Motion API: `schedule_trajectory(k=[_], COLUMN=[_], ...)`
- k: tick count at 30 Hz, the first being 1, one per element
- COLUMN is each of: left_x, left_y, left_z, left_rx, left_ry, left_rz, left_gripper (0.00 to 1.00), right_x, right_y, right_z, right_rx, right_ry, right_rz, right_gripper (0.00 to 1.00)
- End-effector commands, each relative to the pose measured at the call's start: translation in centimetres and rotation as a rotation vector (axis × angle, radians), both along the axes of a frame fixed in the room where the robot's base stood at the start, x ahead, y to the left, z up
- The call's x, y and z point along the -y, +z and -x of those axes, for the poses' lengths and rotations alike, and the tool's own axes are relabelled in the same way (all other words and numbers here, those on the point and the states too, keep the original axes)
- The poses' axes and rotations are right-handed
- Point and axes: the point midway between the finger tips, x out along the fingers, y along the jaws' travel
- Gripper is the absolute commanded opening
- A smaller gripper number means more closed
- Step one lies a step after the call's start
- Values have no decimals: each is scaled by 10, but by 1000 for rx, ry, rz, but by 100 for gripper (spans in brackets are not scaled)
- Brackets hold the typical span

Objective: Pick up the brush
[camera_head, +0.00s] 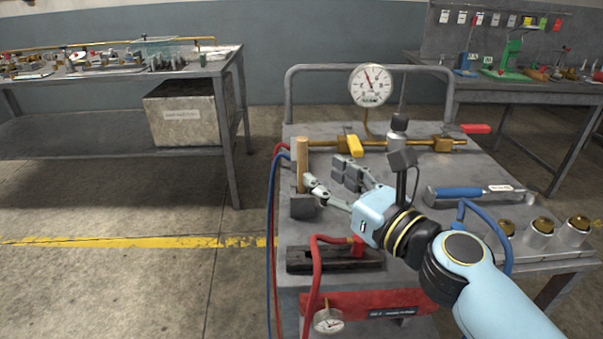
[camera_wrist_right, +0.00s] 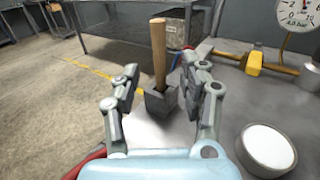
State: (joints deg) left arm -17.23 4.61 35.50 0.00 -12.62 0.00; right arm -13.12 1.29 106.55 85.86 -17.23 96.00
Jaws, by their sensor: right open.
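The brush (camera_head: 302,160) shows as an upright wooden handle rising from a dark grey block (camera_head: 303,207) at the left edge of the cart top. Its bristles are hidden, or I cannot tell them from the block. My right gripper (camera_head: 328,177) is open and empty, just right of the handle. In the right wrist view the brush handle (camera_wrist_right: 158,48) stands in the gap between the two fingers of the right gripper (camera_wrist_right: 160,72), seemingly beyond their tips and not touching. The grey block (camera_wrist_right: 160,104) shows below the handle. My left gripper is not in view.
A brass pipe with a yellow-handled valve (camera_head: 354,145) and a pressure gauge (camera_head: 371,85) crosses the cart's back. A blue-handled tool (camera_head: 458,192) lies right. A black tray (camera_head: 300,262) and red hose (camera_head: 314,270) are in front. A white-topped cylinder (camera_wrist_right: 267,148) stands right of the gripper.

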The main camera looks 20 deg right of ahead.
Motion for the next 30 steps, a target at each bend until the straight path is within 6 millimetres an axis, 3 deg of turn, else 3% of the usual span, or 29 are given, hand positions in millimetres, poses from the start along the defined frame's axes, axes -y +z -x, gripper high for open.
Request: schedule_trajectory(k=[15,24,30], left_x=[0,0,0], left_y=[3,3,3], left_z=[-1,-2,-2], left_rx=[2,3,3], left_ry=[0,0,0], left_rz=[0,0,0], left_gripper=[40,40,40], right_x=[-21,-23,-23], right_y=[-1,-2,-2], right_z=[-62,-69,-69], right_rx=[1,0,0], right_ry=[3,3,3], right_rz=[4,5,5], right_gripper=[44,44,20])
